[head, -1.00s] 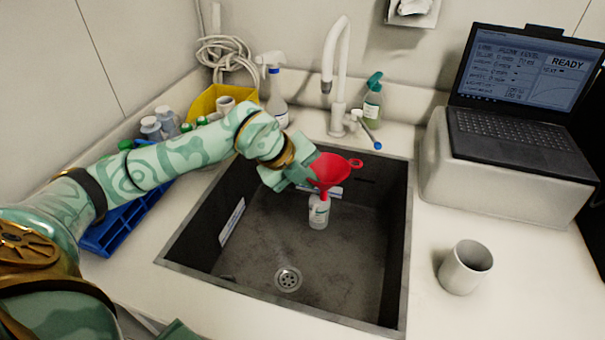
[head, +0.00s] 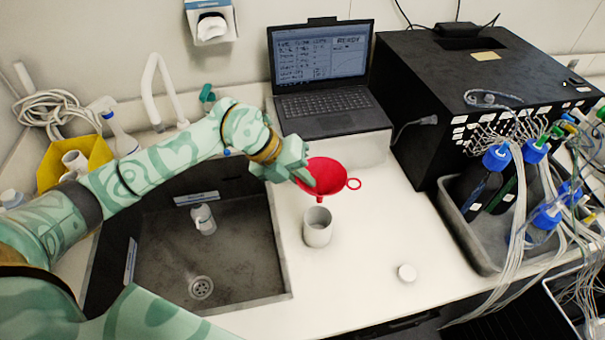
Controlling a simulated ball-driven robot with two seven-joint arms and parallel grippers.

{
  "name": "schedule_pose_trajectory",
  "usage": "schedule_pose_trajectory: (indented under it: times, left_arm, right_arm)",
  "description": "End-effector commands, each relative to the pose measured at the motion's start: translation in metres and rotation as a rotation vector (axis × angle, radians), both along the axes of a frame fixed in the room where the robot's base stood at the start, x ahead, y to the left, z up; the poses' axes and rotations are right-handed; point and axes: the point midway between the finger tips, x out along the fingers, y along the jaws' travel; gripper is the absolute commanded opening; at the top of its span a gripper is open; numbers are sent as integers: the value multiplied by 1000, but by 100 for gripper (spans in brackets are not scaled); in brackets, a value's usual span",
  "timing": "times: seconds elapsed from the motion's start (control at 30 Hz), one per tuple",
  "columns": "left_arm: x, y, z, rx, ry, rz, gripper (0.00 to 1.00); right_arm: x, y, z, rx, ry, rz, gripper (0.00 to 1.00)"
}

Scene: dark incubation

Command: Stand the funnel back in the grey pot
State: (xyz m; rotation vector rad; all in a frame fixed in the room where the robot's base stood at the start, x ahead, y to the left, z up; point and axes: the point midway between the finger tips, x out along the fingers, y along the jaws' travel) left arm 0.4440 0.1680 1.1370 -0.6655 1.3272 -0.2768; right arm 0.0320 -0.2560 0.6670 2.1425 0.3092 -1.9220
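The red funnel (head: 328,173) is held in the air by my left gripper (head: 304,176), which is shut on its left rim. The funnel is upright, with its ring handle pointing right and its spout down. The grey pot (head: 317,228) stands upright on the white counter, right of the sink. The funnel shows above the pot's mouth in the head view, and the spout tip is close to the pot's far rim; I cannot tell the height gap. The pot's opening looks empty. My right gripper is not in view.
The sink (head: 283,262) holds a small white bottle (head: 203,220). A laptop (head: 322,80) stands on a white block behind the funnel. A grey tray (head: 452,228) with blue-capped bottles and tubing is at right.

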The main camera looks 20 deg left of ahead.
Motion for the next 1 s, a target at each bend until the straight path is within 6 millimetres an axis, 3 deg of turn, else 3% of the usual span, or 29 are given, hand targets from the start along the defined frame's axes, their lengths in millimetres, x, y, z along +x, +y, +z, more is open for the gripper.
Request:
schedule_pose_trajectory:
  times: [0.23,1.0]
  left_arm:
    - [0,0,-14,-1,0,0,0]
    - [0,0,-86,0,1,1,0]
  right_arm:
    - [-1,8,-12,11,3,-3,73]
    - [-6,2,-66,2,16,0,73]
